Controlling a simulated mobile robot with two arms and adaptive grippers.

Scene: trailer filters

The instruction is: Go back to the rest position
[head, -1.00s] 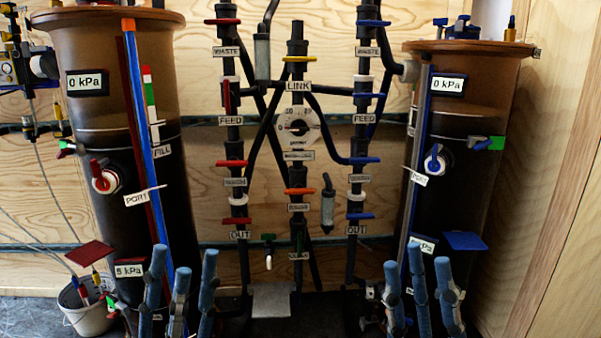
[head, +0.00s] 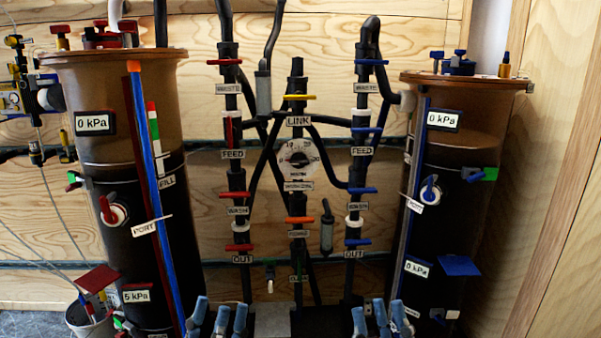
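My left gripper (head: 219,315) shows at the bottom edge in the head view, left of centre. Its blue fingers point up and stand apart, with nothing between them. My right gripper (head: 381,315) is at the bottom edge right of centre, also with its fingers apart and empty. Both are in front of the lower pipework and touch nothing that I can see. Most of both hands is cut off by the frame. No separate task object is in view.
A left filter tank (head: 110,170) and a right filter tank (head: 455,185) flank pipes with red, blue, yellow and orange valve handles. A round dial (head: 297,158) is in the middle. A bucket (head: 88,322) stands lower left. A wooden wall (head: 565,200) closes the right side.

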